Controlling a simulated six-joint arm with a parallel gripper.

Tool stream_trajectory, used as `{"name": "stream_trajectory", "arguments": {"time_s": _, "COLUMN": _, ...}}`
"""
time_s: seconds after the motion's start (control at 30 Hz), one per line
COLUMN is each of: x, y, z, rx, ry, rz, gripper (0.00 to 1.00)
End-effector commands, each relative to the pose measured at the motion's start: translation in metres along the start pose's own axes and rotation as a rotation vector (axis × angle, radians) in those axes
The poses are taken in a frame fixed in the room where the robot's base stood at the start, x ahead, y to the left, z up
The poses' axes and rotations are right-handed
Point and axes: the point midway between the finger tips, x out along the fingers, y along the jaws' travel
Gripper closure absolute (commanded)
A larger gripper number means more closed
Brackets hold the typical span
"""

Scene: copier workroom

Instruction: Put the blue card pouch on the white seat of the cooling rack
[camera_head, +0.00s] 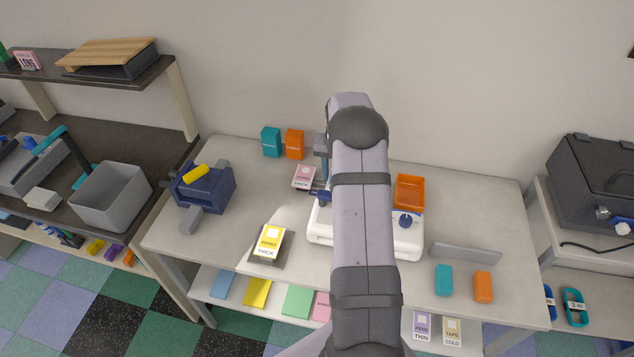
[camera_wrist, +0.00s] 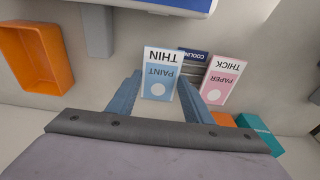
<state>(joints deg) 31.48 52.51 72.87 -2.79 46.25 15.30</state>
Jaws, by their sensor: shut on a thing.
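The blue card pouch (camera_wrist: 158,82), marked THIN and PAINT, is between the two fingers of my gripper (camera_wrist: 160,76) in the wrist view. My gripper is shut on it. In the head view my arm hides the pouch and most of the gripper. The cooling rack (camera_wrist: 193,57) shows a dark blue label and grey slats just beyond and right of the pouch; its white seat is not clearly visible. A pink card pouch (camera_wrist: 222,80), marked THICK and PAPER, is right of the rack label, and it also shows in the head view (camera_head: 304,177).
An orange tray (camera_head: 409,192) stands right of my arm. A white machine (camera_head: 322,228) sits partly behind my arm. Teal (camera_head: 271,142) and orange (camera_head: 294,144) boxes stand at the back. A yellow-labelled pouch (camera_head: 269,242) lies front left, near a dark blue device (camera_head: 204,187).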

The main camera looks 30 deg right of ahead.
Motion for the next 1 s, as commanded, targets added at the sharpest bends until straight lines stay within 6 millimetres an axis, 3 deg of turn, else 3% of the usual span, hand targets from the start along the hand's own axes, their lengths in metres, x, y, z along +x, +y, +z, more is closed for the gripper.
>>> {"name": "stream_trajectory", "arguments": {"time_s": 0.5, "x": 0.0064, "y": 0.0, "z": 0.0009, "rx": 0.0, "ry": 0.0, "rz": 0.0, "gripper": 0.75}}
{"name": "stream_trajectory", "arguments": {"time_s": 0.53, "x": 0.0063, "y": 0.0, "z": 0.0009, "rx": 0.0, "ry": 0.0, "rz": 0.0, "gripper": 0.52}}
{"name": "stream_trajectory", "arguments": {"time_s": 0.6, "x": 0.0059, "y": 0.0, "z": 0.0008, "rx": 0.0, "ry": 0.0, "rz": 0.0, "gripper": 0.35}}
{"name": "stream_trajectory", "arguments": {"time_s": 0.83, "x": 0.0059, "y": 0.0, "z": 0.0009, "rx": 0.0, "ry": 0.0, "rz": 0.0, "gripper": 0.32}}
{"name": "stream_trajectory", "arguments": {"time_s": 0.9, "x": 0.0059, "y": 0.0, "z": 0.0009, "rx": 0.0, "ry": 0.0, "rz": 0.0, "gripper": 0.2}}
{"name": "stream_trajectory", "arguments": {"time_s": 1.0, "x": 0.0059, "y": 0.0, "z": 0.0009, "rx": 0.0, "ry": 0.0, "rz": 0.0, "gripper": 0.2}}
